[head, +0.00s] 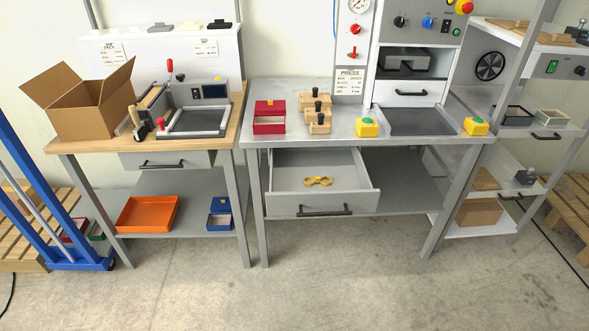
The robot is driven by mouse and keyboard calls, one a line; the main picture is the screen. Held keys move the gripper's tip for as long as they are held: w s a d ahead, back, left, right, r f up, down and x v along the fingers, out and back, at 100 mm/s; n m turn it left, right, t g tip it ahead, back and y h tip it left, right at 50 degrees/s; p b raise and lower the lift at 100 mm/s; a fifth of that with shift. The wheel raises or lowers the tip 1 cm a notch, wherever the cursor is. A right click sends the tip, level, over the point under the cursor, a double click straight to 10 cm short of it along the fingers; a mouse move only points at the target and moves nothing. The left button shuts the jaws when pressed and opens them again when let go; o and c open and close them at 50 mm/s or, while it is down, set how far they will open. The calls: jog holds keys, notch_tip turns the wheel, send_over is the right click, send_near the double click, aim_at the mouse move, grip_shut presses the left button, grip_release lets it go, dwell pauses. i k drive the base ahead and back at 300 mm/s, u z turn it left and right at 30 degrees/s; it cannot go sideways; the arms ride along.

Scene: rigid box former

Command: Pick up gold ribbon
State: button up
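A small gold ribbon (318,181), shaped like a bow with two loops, lies on the floor of an open grey drawer (288,205). The drawer is pulled out under the metal table in the middle. The ribbon lies apart from the drawer's walls, with bare drawer floor around it. My gripper does not show in the head view.
The metal table (340,132) above holds a red box (269,123), wooden blocks (318,128) and two yellow-housed buttons (367,126). A wooden-topped table with an open cardboard box (95,110) stands left. The concrete floor (330,285) in front is clear.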

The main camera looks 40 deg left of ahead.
aim_at(318, 179)
jog(key=k, duration=0.35)
jog(key=u, duration=1.4)
jog(key=i, duration=0.4)
jog(key=u, duration=0.1)
